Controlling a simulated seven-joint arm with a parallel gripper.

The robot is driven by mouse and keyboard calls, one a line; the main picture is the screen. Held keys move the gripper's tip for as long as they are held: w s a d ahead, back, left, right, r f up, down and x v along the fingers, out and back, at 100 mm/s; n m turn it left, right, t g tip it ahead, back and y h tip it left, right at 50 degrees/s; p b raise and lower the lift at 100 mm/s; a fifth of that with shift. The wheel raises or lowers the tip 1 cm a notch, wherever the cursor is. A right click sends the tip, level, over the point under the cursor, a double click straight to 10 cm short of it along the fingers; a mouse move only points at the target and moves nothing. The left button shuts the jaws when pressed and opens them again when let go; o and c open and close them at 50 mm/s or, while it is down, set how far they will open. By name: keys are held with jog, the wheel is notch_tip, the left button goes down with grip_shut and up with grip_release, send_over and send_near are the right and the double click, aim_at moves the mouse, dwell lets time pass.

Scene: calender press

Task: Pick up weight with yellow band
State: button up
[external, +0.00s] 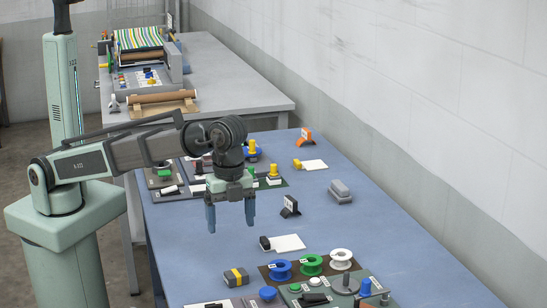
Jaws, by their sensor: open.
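A small dark block with a yellow band (236,277), which looks like the weight, lies on the blue table near its front left edge. My gripper (231,216) is open and empty, with its two blue fingers pointing down and well apart. It hangs above the table, higher in the picture than the banded block and apart from it. Nothing hides the block.
A black-handled tool on a white card (289,242), a dark sign (290,206) and a grey block (340,192) lie nearby. The right side is clear.

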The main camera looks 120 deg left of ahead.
send_over(236, 272)
jog(key=shift+n, duration=0.3)
jog(key=f, duration=0.8)
jog(key=shift+s+d+f, duration=0.1)
jog(key=shift+s+d, duration=0.15)
jog(key=shift+w+a+f, duration=0.1)
jog(key=shift+w+f, duration=0.05)
jog(key=shift+f, duration=1.25)
jog(key=shift+w+a+f, duration=0.1)
jog(key=shift+f, duration=1.3)
jog(key=shift+c, duration=0.2)
jog(key=c, duration=1.5)
jog(key=shift+o, duration=0.2)
jog(key=shift+r, duration=0.1)
